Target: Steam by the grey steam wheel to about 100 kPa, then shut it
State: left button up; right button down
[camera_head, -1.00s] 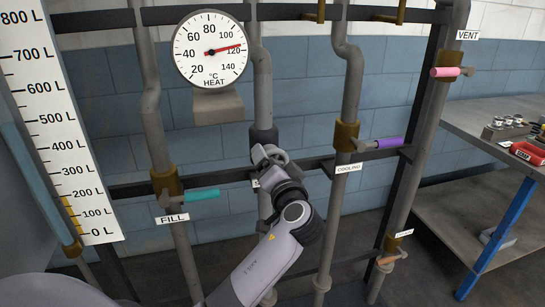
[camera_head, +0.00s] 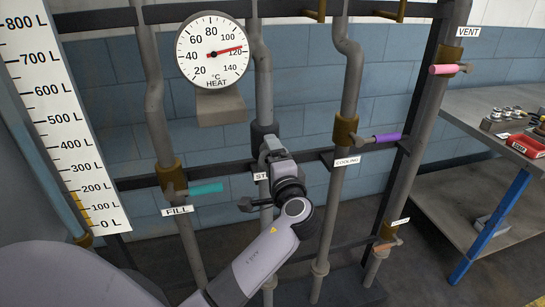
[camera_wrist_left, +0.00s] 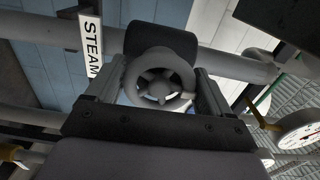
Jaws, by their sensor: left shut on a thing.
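The grey steam wheel (camera_wrist_left: 160,78) is a small spoked ring on a pipe, next to the STEAM label (camera_wrist_left: 90,48). My left gripper (camera_wrist_left: 157,88) has a finger on each side of the wheel and is shut on it. In the head view my left gripper (camera_head: 270,150) is at the steam pipe (camera_head: 262,85), and my wrist hides the wheel and part of its label (camera_head: 260,176). The round HEAT dial (camera_head: 213,55) reads in °C, with its red needle just short of 120. No kPa scale is readable. My right gripper is not in view.
The FILL valve's teal handle (camera_head: 205,189) is left of my wrist; the COOLING valve's purple handle (camera_head: 387,138) is to the right. A pink VENT handle (camera_head: 445,70) is higher right. A litre scale (camera_head: 68,130) stands at left, a workbench (camera_head: 490,105) at right.

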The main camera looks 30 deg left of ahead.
pick_arm(q)
jog(key=shift+m, duration=0.3)
jog(key=o, duration=0.9)
jog(key=b+v, duration=0.1)
jog(key=v, duration=0.6)
jog(key=shift+s, duration=0.1)
